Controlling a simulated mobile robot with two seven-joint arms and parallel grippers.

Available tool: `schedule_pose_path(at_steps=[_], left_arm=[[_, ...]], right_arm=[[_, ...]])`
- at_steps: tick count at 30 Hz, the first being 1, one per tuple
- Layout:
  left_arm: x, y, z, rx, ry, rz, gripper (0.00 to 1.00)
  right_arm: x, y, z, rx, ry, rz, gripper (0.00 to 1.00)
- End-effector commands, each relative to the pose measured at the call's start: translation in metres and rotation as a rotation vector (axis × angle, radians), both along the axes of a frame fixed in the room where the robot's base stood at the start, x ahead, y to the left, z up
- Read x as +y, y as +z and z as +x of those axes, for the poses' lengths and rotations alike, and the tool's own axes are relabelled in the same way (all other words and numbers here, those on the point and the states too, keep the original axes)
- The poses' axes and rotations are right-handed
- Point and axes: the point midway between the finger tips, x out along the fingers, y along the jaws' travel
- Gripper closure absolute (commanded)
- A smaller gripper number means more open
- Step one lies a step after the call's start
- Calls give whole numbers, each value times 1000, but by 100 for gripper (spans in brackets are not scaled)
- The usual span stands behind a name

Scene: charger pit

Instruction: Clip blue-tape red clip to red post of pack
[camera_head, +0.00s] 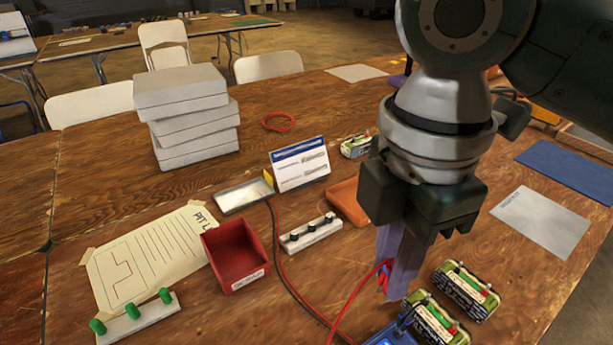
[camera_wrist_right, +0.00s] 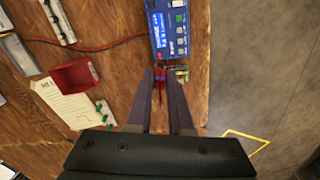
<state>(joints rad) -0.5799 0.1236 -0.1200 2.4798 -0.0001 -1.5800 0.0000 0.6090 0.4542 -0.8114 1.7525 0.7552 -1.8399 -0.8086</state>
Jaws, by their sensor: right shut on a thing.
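My right gripper (camera_head: 396,282) points down over the table at the right, shut on a red clip (camera_head: 383,277) whose red lead runs down and left. In the right wrist view the clip (camera_wrist_right: 160,82) shows between the fingertips (camera_wrist_right: 168,76); blue tape on it is too small to make out surely. A battery pack (camera_head: 432,320) with red and green details on top lies just below and right of the fingertips. A second pack (camera_head: 466,291) lies beside it. Contact between clip and pack cannot be told. The left gripper is out of view.
A blue charger (camera_wrist_right: 168,30) lies close by the packs. A red bin (camera_head: 235,256), a white strip with black knobs (camera_head: 311,233), an orange tray (camera_head: 348,203) and a third pack (camera_head: 356,146) stand to the left. A grey sheet (camera_head: 543,221) lies at the right.

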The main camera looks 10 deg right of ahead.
Motion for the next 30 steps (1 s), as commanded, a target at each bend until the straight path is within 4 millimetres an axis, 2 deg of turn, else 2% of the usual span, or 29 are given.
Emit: schedule_pose_path(at_steps=[1,6,15,20,24,30], left_arm=[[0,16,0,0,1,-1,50],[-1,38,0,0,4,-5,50],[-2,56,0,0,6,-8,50],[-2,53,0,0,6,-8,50],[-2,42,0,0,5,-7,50],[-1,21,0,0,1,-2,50]], right_arm=[[-15,8,1,4,-63,-4,100],[-59,7,10,3,-291,-3,100],[-140,2,26,1,-701,-2,100],[-183,0,35,-2,-919,0,100],[-217,-4,42,-2,-1090,1,100],[-254,-6,49,-4,-1280,3,100]])
